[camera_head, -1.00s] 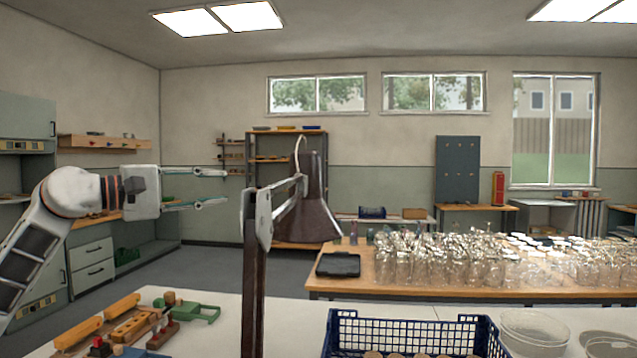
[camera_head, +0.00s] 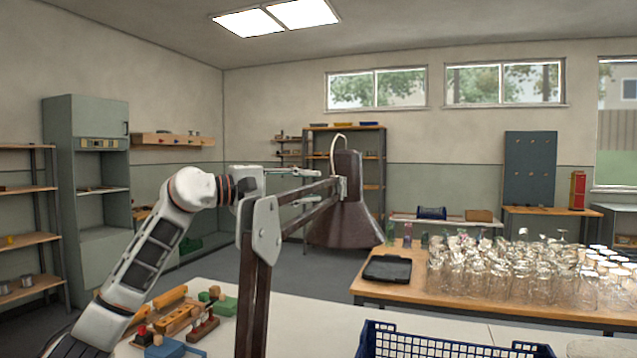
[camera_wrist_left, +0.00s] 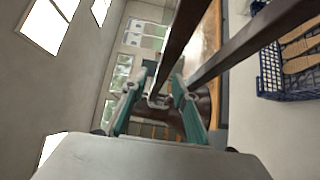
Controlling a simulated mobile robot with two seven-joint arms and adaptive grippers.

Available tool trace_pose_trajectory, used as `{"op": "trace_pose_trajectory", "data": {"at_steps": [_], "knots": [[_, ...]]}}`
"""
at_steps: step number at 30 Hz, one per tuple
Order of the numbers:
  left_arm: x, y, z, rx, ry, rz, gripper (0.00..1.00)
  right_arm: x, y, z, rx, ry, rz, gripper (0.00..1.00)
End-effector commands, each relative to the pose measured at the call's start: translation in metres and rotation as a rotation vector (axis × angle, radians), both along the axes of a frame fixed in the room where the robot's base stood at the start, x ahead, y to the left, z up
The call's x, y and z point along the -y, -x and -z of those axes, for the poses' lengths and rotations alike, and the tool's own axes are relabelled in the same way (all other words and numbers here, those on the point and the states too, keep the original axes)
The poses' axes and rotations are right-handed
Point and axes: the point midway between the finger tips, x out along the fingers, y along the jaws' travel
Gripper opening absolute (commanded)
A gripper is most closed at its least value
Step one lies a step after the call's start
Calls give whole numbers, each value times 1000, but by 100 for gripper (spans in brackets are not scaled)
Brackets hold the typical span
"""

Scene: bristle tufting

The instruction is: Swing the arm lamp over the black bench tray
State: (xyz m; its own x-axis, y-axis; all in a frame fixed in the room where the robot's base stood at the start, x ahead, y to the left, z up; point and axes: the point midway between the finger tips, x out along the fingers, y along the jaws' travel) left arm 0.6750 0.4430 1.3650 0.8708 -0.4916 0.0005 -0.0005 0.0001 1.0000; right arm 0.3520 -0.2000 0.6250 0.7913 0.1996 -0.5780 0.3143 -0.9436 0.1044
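The arm lamp has a dark brown conical shade (camera_head: 345,218) hanging from a two-bar arm on a brown post (camera_head: 253,310) with a pale joint plate. In the head view the shade is left of the black bench tray (camera_head: 388,268), which lies on the wooden bench. My left gripper (camera_head: 315,184) is beside the lamp arm near the shade, its fingers partly hidden by the bars. In the left wrist view the gripper (camera_wrist_left: 158,82) is open, with the shade (camera_wrist_left: 165,118) beyond its fingers and the lamp bars crossing close by. Contact cannot be told. My right gripper is out of view.
Many clear glasses (camera_head: 500,270) crowd the wooden bench (camera_head: 420,300) right of the tray. A blue crate (camera_head: 450,345) stands on the white near table (camera_head: 310,315). Wooden and coloured tools (camera_head: 180,315) lie at the table's left. Shelves stand behind.

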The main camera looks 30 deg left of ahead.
Motion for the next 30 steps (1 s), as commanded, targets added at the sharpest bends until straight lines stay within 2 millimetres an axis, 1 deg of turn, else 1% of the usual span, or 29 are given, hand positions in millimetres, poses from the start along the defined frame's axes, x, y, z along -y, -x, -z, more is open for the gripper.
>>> {"op": "trace_pose_trajectory", "data": {"at_steps": [1,6,10,17,18,20,21,30], "knots": [[4,-6,-3,3,4,3,28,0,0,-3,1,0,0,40],[12,-20,-1,0,2,1,28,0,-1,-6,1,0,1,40],[14,-24,0,0,0,0,28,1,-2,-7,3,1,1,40],[14,-25,1,-1,0,0,28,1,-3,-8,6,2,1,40],[14,-25,1,-1,0,0,18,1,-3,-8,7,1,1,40],[14,-25,1,-1,0,0,2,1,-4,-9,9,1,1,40],[14,-25,1,-1,0,0,0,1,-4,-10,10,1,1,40],[17,-24,1,-2,0,5,0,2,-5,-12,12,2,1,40]]}}
